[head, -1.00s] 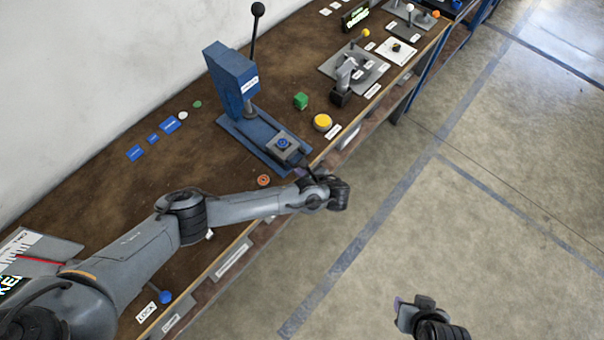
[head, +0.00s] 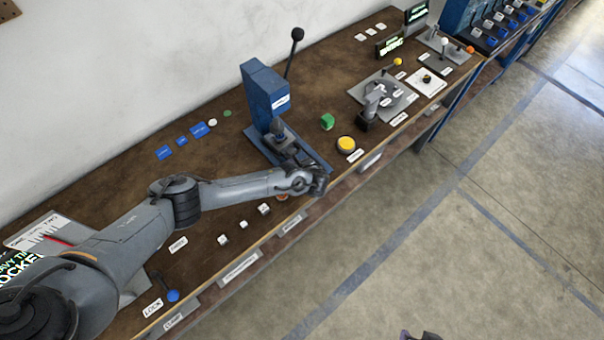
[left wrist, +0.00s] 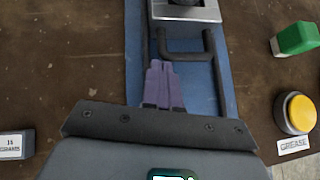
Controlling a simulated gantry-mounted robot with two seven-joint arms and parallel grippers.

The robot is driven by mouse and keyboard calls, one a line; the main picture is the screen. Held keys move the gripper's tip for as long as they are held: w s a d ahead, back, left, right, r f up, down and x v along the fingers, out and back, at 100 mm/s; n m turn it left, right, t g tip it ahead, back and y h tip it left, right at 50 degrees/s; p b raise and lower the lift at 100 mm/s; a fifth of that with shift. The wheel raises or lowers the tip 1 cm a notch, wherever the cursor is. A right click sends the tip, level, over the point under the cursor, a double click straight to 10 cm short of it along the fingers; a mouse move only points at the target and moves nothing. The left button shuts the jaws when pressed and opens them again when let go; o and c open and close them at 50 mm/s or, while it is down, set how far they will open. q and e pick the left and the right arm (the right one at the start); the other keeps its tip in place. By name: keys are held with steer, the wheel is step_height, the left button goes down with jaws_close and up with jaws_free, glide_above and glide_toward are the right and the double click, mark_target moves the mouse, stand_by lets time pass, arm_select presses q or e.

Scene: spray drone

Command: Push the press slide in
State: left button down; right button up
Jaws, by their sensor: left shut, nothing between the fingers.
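The blue press (head: 265,95) stands on the bench with a tall black-knobbed lever. Its grey slide (head: 283,137) sits on the blue base rail, close to the front of the press column, partly beneath the head. In the left wrist view the slide (left wrist: 190,12) is at the top with a dark U-shaped handle (left wrist: 190,57) towards me. My left gripper (left wrist: 160,68) is shut and empty, with its purple fingertips at the handle's crossbar; exact contact is unclear. In the head view my wrist mostly hides it. Only a tip of my right gripper (head: 420,336) shows at the bottom edge.
A green block (head: 327,122) and a yellow grease button (head: 346,144) stand right of the press. A grey lever plate (head: 385,95) is farther right. Small blue labels (head: 182,140) lie to the left. The bench's front edge runs below my wrist.

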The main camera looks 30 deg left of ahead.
arm_select(q)
steer(key=shift+w+a, duration=0.25)
steer(key=shift+a, duration=0.55)
steer(key=shift+f, duration=0.1)
steer(key=shift+a+f, duration=0.1)
steer(key=shift+a, duration=0.05)
steer(key=shift+s, duration=0.1)
